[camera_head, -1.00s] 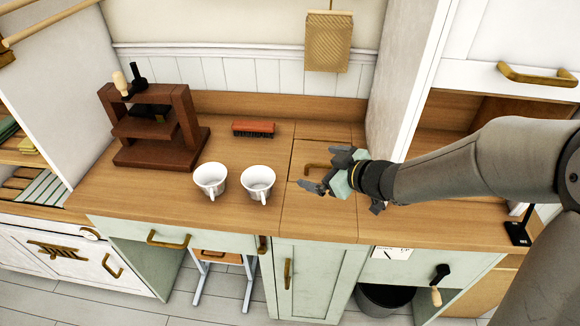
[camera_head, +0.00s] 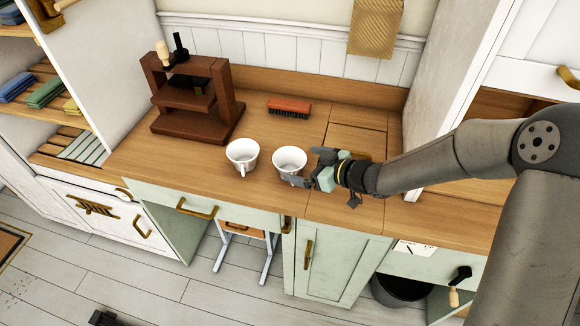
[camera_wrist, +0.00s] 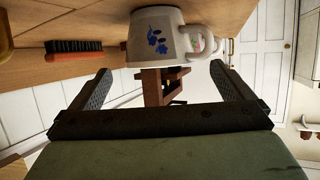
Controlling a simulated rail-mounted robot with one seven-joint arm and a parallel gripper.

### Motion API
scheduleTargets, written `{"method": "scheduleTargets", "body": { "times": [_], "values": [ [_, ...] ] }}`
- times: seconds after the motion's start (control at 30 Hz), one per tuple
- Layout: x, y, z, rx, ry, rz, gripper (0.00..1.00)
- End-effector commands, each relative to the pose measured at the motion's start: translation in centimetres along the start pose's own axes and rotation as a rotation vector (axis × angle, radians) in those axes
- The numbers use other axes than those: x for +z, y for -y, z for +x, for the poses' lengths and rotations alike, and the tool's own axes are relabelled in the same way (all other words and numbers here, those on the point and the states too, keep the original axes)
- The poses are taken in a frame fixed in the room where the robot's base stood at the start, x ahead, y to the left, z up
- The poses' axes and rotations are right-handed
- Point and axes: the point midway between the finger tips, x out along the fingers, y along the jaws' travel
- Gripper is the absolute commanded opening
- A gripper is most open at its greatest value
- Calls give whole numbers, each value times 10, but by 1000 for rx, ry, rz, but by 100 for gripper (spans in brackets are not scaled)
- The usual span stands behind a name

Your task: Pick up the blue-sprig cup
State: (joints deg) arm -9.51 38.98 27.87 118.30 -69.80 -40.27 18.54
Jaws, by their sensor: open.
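Two white cups stand side by side on the wooden counter. The blue-sprig cup (camera_wrist: 155,36) is the nearer one in the wrist view, with small blue flowers on its side; the picture is upside down there. It appears to be the right cup (camera_head: 289,158) in the head view. My gripper (camera_head: 303,167) is open and sideways at this cup's right side, and its fingers partly cover it. In the wrist view my open fingers (camera_wrist: 160,72) lie on either side of the cup, which shows ahead, between their tips. Contact cannot be told.
The second cup (camera_head: 242,155), with a pinkish pattern in the wrist view (camera_wrist: 205,42), stands close on the left. A dark wooden press (camera_head: 192,105) stands behind left. A red-brown brush (camera_head: 289,107) lies behind the cups. The counter's front (camera_head: 225,193) is clear.

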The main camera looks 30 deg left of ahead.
Motion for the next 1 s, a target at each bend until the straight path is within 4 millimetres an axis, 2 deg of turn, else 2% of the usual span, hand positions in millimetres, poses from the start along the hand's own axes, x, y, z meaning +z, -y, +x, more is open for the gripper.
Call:
{"method": "scheduleTargets", "body": {
  "times": [0.4,0.7,0.73,0.87,0.9,1.0],
  "values": [
    [-1,0,53,-1,0,0,100],
    [0,0,59,1,0,0,100],
    [0,0,59,1,0,0,94],
    [0,0,58,1,0,0,58],
    [0,0,58,1,0,0,55],
    [0,0,58,1,-1,-1,55]
  ]
}}
